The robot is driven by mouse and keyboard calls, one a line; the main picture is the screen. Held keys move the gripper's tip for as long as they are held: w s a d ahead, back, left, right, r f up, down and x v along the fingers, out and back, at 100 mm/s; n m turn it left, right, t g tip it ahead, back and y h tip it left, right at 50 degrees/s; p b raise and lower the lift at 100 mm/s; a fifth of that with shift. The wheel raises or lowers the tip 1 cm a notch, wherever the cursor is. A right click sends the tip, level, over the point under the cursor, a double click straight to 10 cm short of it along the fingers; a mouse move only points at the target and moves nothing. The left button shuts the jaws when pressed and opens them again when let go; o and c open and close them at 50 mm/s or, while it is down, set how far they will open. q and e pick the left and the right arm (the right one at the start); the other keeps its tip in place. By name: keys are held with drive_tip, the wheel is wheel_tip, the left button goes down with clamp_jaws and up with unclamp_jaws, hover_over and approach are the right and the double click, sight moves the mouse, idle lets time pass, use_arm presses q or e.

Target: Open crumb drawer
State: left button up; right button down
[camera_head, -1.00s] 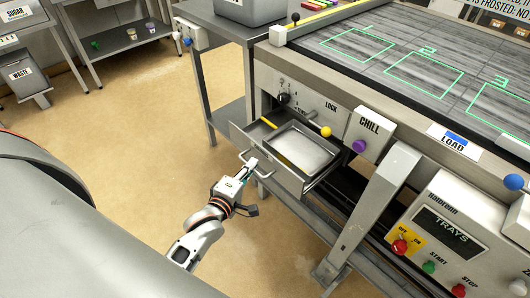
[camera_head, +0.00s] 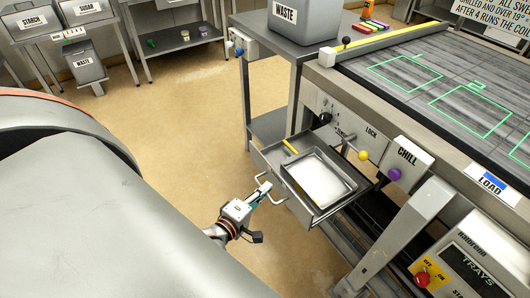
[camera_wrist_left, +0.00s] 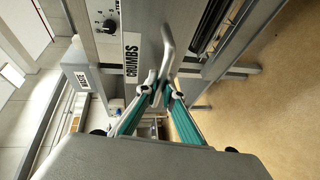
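The crumb drawer (camera_head: 291,205) is a grey metal drawer pulled well out of the machine's front, with a pale tray inside. In the left wrist view its front (camera_wrist_left: 140,20) carries a "CRUMBS" label. Its bar handle (camera_head: 263,188) stands off the front; it also shows in the left wrist view (camera_wrist_left: 168,42). My left gripper (camera_head: 257,198) is at the handle, its fingertips (camera_wrist_left: 161,92) closed around the bar. The fingers partly hide the lower end of the handle. My right gripper is not in view.
A CHILL box with a purple knob (camera_head: 394,174) and a yellow-balled lever (camera_head: 363,155) sit right of the drawer. A slanted grey leg (camera_head: 405,225) stands beyond it. A waste bin (camera_head: 300,20) is on the table behind. The tan floor left of the drawer is clear.

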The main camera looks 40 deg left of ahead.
use_arm(q)
drive_tip(key=o, duration=0.4)
drive_tip(key=s, duration=0.4)
drive_tip(key=s+r, duration=0.1)
drive_tip(key=s, duration=0.3)
drive_tip(key=s+r, duration=0.1)
drive_tip(key=s, duration=0.3)
drive_tip(key=shift+d+r, duration=0.1)
drive_tip(key=shift+d, duration=0.2)
drive_tip(key=shift+w, duration=0.1)
